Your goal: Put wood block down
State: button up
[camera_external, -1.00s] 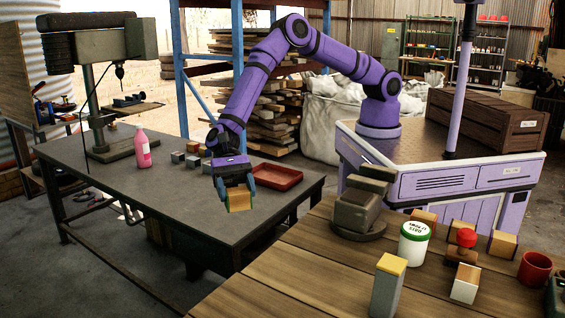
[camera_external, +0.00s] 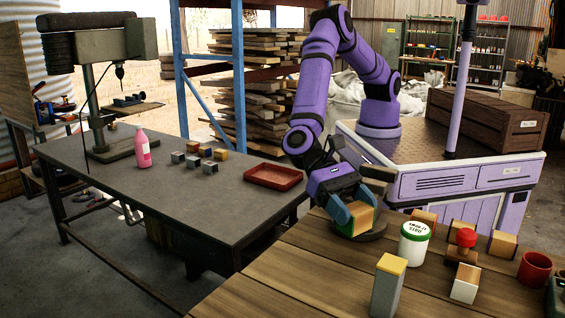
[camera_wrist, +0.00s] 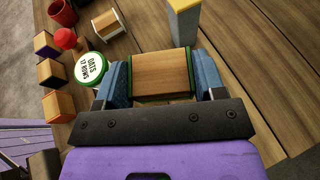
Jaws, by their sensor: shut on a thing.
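The wood block (camera_external: 359,217), tan wood with green edges, is held between the blue fingers of my gripper (camera_external: 352,214). In the wrist view the wood block (camera_wrist: 161,73) sits between both fingers of my gripper (camera_wrist: 161,80).
A white tub with a green lid (camera_external: 414,240) stands close to the right of my gripper. A grey post with a yellow top (camera_external: 388,287) stands nearer the front. Several wood blocks, a red-knobbed piece (camera_external: 465,240) and a red mug (camera_external: 534,270) are farther right. The front-left planks are bare.

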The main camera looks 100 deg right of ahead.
jog(key=shift+f, duration=5)
jog(key=o, duration=0.9)
jog(key=shift+f, duration=0.1)
jog(key=shift+w+d+r, duration=0.15)
jog(key=shift+d+r, duration=0.05)
jog(key=shift+r, duration=0.05)
jog(key=v, duration=1.1)
jog(key=shift+d, duration=0.25)
jog(key=shift+r, duration=0.1)
